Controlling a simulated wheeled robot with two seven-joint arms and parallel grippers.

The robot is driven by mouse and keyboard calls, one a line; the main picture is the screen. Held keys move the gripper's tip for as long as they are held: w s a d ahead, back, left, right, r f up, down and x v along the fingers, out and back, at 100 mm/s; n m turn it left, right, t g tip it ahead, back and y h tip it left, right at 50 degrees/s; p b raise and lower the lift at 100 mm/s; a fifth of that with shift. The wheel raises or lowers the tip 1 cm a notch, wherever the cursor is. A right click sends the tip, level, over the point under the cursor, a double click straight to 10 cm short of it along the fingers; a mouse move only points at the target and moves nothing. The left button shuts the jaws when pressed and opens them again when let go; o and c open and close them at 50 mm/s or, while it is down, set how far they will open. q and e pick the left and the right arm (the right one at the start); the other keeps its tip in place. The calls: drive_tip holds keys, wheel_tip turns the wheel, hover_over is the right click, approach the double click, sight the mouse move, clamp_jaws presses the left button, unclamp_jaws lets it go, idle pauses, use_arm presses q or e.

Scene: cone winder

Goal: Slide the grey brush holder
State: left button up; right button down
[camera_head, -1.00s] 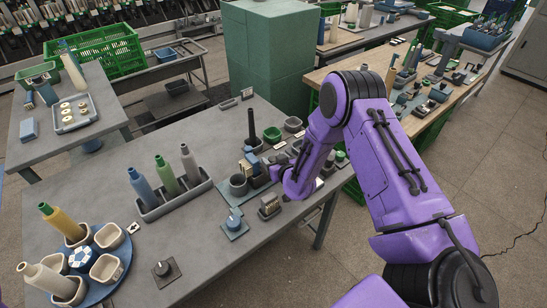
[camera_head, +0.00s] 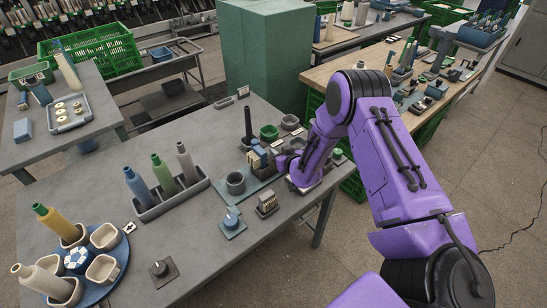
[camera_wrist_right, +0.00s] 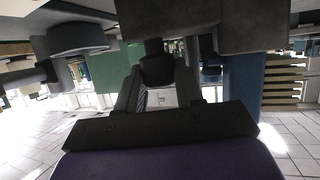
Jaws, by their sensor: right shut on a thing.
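My right gripper (camera_head: 282,163) is at the right end of the near table, low among the small parts there. In the right wrist view its two fingers (camera_wrist_right: 158,72) are shut on a dark grey piece (camera_wrist_right: 157,66), which I take to be the grey brush holder. The arm and hand hide most of it in the head view. My left gripper is not in view.
A black upright rod (camera_head: 248,125) and a green bowl (camera_head: 269,132) stand behind the gripper. A grey rack (camera_head: 170,200) with three bottles is at left. The table middle is clear.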

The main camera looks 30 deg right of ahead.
drive_tip(key=shift+w+d+r, duration=0.1)
drive_tip(key=shift+w+r, duration=0.05)
drive_tip(key=shift+r, duration=0.05)
drive_tip(key=c, duration=1)
unclamp_jaws()
drive_tip(key=shift+o, duration=1.2)
drive_tip(key=shift+d+f, duration=0.15)
drive_tip(key=shift+w+f, duration=0.15)
drive_tip(key=shift+f, duration=0.05)
drive_tip(key=b+v, duration=0.1)
drive_tip(key=v, duration=0.9)
drive_tip(key=shift+r+b, duration=0.2)
drive_tip(key=shift+b, duration=0.2)
drive_tip(key=shift+s, duration=0.25)
